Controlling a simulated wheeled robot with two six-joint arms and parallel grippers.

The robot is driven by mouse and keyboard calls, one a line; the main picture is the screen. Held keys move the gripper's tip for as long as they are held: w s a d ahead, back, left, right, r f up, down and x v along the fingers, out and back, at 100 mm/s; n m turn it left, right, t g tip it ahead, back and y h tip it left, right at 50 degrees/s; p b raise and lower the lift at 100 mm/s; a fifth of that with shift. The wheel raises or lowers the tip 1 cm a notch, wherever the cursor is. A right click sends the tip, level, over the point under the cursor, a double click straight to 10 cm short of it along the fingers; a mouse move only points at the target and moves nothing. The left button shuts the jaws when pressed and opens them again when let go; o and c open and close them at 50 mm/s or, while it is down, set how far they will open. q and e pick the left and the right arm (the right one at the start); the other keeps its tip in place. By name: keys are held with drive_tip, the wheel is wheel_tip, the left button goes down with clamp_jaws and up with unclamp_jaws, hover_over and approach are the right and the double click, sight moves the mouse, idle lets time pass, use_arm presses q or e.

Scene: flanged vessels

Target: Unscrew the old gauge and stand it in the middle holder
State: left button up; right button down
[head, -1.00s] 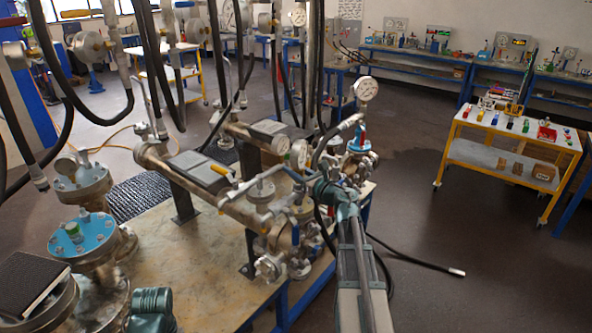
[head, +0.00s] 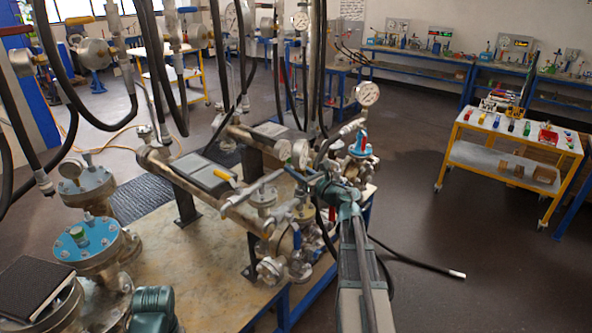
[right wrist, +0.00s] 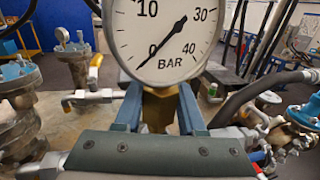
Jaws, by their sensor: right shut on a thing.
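A round white-faced pressure gauge (right wrist: 165,35), marked in BAR up to 40, fills the top of the right wrist view; its needle points near 0. My right gripper (right wrist: 159,108) has its two blue-grey fingers shut on the brass stem below the dial. The dial stands upright. The lower end of the stem is hidden behind the gripper body. I cannot make out the middle holder. My left gripper is not in view.
Hoses hang around the pipes. A yellow cart (head: 500,160) with coloured items stands right. Floor between it and the workbench is mostly clear, with one black hose lying there.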

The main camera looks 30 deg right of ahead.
sight(296, 157)
drive_tip(key=shift+r, duration=0.1)
wheel_tip(296, 157, up, 4)
drive_tip(key=p, duration=0.4)
idle(0.5)
